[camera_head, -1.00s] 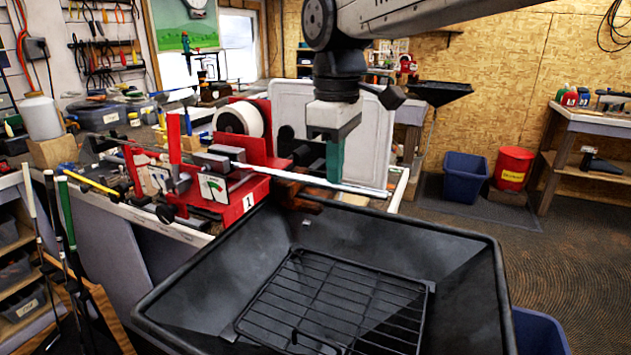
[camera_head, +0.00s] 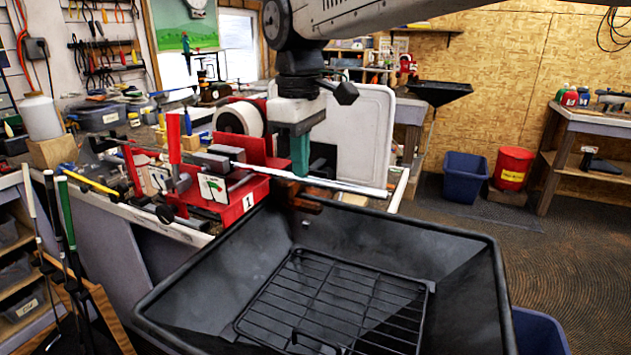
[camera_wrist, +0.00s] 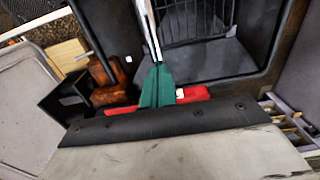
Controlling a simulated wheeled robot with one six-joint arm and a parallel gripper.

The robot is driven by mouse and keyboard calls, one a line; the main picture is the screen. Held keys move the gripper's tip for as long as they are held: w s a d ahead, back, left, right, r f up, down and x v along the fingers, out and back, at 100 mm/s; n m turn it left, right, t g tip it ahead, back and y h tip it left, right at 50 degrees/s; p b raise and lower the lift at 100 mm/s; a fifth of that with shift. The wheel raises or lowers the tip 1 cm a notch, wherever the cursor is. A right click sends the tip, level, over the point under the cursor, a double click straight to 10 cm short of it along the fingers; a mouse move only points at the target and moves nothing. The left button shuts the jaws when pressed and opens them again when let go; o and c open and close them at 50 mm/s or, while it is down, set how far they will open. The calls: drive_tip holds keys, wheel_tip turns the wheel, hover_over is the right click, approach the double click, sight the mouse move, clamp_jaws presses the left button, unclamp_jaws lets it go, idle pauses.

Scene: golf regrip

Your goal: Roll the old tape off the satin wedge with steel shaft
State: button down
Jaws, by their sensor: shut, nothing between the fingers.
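A pale steel shaft (camera_head: 345,186) runs from the clamp of the red vise (camera_head: 228,195) out to the right over the black tray. Its outer length looks whitish; I cannot tell tape from bare steel there. The wedge's head cannot be made out. My gripper (camera_head: 300,170), with teal fingers, is shut and empty, pointing down at the shaft just right of the vise. In the wrist view, the closed fingertips (camera_wrist: 158,72) line up with the shaft (camera_wrist: 148,28), which runs away beyond them. Whether they touch it I cannot tell.
A black tray (camera_head: 470,245) with a wire rack (camera_head: 340,300) lies below the shaft. A white board (camera_head: 362,135) stands behind my gripper. Other clubs (camera_head: 66,215) stand at the left.

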sight(278, 171)
drive_tip(key=shift+a, duration=0.1)
drive_tip(key=shift+w+a, duration=0.25)
drive_tip(key=shift+a, duration=0.4)
drive_tip(key=shift+w+a, duration=0.2)
drive_tip(key=shift+a, duration=0.5)
drive_tip(key=shift+w+a, duration=0.25)
drive_tip(key=shift+a, duration=0.4)
drive_tip(key=shift+w+a, duration=0.25)
drive_tip(key=shift+a, duration=0.45)
drive_tip(key=shift+w+a, duration=0.25)
drive_tip(key=shift+a, duration=0.4)
drive_tip(key=shift+w+a, duration=0.25)
drive_tip(key=shift+a, duration=0.45)
drive_tip(key=shift+s+d, duration=0.25)
drive_tip(key=shift+d, duration=0.45)
drive_tip(key=shift+s+d, duration=0.25)
drive_tip(key=shift+d, duration=0.45)
drive_tip(key=shift+s+d, duration=0.25)
drive_tip(key=shift+d, duration=0.45)
drive_tip(key=shift+s+d, duration=0.25)
drive_tip(key=shift+d, duration=0.45)
drive_tip(key=shift+s+d, duration=0.25)
drive_tip(key=shift+d, duration=0.45)
drive_tip(key=shift+s+d, duration=0.25)
drive_tip(key=shift+d, duration=0.45)
